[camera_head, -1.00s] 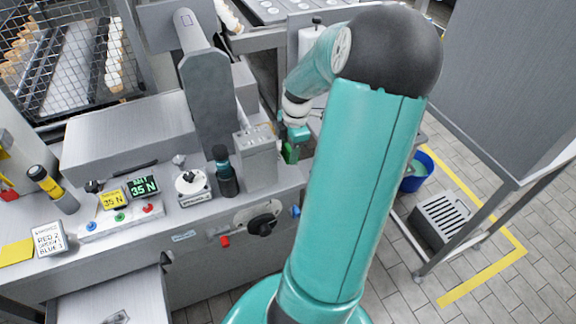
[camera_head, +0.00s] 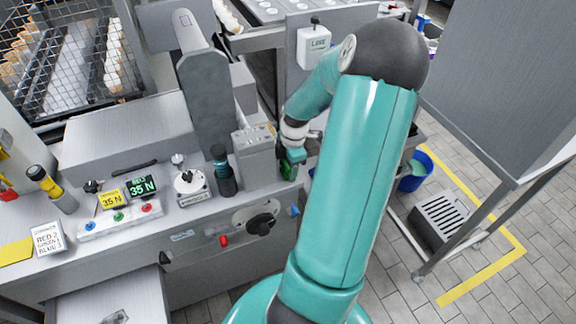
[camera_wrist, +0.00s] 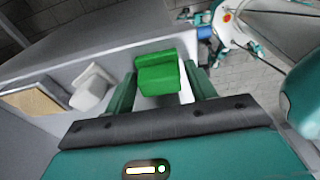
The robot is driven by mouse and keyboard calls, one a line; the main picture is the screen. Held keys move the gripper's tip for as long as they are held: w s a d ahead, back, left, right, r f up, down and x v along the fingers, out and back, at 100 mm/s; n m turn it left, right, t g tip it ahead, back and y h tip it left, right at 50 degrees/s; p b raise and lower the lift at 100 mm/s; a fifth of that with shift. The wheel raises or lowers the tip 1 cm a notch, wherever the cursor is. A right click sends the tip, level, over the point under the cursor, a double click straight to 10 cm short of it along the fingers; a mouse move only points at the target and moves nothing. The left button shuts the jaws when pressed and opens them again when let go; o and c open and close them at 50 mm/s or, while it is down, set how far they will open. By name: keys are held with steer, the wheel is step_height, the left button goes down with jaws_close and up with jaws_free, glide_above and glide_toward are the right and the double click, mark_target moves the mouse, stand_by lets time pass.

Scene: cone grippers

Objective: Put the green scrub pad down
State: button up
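The green scrub pad (camera_wrist: 158,72) is bright green and shows between the two fingers of my gripper (camera_wrist: 160,80) in the wrist view. It fills nearly all the space between the fingertips and looks gripped. In the head view my gripper (camera_head: 290,165) points down just right of the grey box on the bench, at the bench's right end. The pad is small and partly hidden by the fingers there. I cannot tell whether it touches the surface below.
Push-buttons and displays (camera_head: 120,215) are farther left.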

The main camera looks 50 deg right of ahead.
steer(key=shift+o, duration=0.7)
step_height(320, 180, up, 12)
steer(key=d, duration=0.1)
steer(key=shift+s+d+r, duration=0.15)
steer(key=shift+s, duration=0.2)
steer(key=shift+s, duration=0.1)
